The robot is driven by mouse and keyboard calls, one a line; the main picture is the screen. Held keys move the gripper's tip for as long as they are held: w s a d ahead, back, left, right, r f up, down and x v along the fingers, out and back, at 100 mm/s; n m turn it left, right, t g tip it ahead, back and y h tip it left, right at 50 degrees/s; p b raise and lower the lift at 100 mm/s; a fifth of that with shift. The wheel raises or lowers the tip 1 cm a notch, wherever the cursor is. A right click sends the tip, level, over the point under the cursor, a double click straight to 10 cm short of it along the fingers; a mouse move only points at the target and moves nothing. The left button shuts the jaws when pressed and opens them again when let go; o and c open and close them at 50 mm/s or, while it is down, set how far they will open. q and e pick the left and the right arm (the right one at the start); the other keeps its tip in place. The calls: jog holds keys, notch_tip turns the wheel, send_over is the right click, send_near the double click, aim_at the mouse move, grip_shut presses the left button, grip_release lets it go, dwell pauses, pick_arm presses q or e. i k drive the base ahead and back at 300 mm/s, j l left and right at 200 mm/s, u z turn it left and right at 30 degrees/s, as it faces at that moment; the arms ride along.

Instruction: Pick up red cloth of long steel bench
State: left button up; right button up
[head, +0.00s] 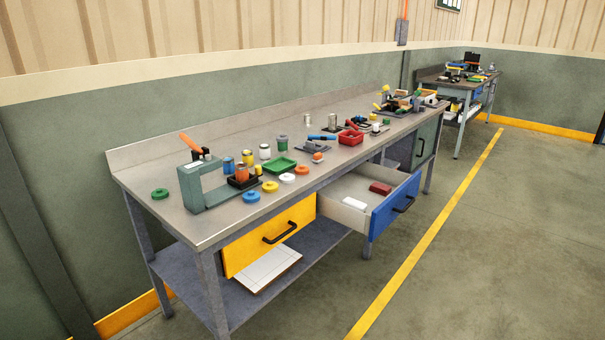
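The long steel bench (230,217) stands along the wall in the head view, its top crowded with small items. A folded-looking dark red piece (380,188) lies inside the open blue-fronted drawer (395,208), beside a flat white piece (355,204). It may be the red cloth, but it is too small to tell. On the bench top, a bright red tray or box (350,138) stands near the middle, with small red items beside it. Neither of my grippers shows in this view.
The blue drawer sticks out from the bench front. A yellow drawer (270,235) sits to its left, above a low shelf (255,305). A second bench (460,87) stands at the back. The floor in front, past a yellow line (430,240), is clear.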

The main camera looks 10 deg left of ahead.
aim_at(381, 189)
jog(key=i+l+u, duration=0.25)
jog(key=i+l, duration=0.15)
jog(key=i, duration=0.25)
jog(key=i+l+u, duration=0.25)
jog(key=i+l, duration=0.25)
jog(key=i, duration=0.1)
